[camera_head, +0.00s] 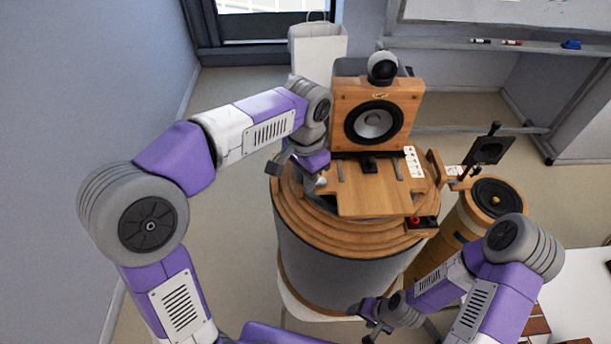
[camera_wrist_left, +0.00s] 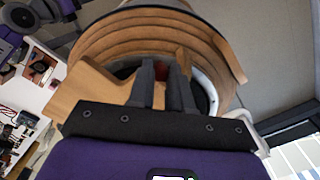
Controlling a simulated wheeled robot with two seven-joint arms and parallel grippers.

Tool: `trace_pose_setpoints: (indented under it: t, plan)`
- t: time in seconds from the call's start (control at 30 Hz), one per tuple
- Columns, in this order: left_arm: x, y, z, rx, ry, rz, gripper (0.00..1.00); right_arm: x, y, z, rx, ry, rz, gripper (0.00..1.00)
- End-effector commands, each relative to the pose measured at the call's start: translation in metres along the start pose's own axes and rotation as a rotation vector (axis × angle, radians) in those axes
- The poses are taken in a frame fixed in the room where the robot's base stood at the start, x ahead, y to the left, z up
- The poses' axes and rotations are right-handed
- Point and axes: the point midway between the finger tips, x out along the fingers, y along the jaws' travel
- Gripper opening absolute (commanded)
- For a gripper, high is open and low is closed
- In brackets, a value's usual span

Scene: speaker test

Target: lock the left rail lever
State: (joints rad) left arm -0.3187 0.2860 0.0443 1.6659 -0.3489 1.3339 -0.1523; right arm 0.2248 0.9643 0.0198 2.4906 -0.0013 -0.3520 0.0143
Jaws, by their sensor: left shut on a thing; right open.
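My left gripper (camera_head: 318,184) is at the left edge of the wooden plate (camera_head: 375,200) on top of the round drum. In the left wrist view its two dark fingers (camera_wrist_left: 165,80) close around a small reddish piece (camera_wrist_left: 160,71), which I take to be the left rail lever. Most of the lever is hidden by the fingers, so its angle cannot be told. In the head view the lever is hidden behind the gripper. My right gripper (camera_head: 376,318) is open and empty, low in front of the drum.
A wooden speaker (camera_head: 350,92) with a dark ball-shaped tweeter (camera_head: 383,67) stands at the plate's back. A red knob (camera_head: 415,220) sits at the drum's right front. A narrow wooden column (camera_head: 440,245) with a driver on top stands to the right.

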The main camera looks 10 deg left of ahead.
Motion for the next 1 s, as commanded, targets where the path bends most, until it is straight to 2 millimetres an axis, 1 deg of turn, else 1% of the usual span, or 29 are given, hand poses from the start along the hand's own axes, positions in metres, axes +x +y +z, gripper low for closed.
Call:
trace_pose_setpoints:
  t: [0.17,0.37,1.0]
  plan:
    - [-0.001,0.002,0.0,-0.043,0.001,-0.001,0.0,-0.002,-0.001,0.0,0.0,0.0,0.0,0.64]
    - [-0.001,0.007,0.001,-0.162,0.001,-0.001,0.0,-0.005,-0.002,0.0,0.0,0.0,0.0,0.64]
    - [-0.002,0.032,-0.003,-0.755,0.002,0.0,0.0,-0.019,-0.007,0.001,0.0,0.0,0.0,0.64]
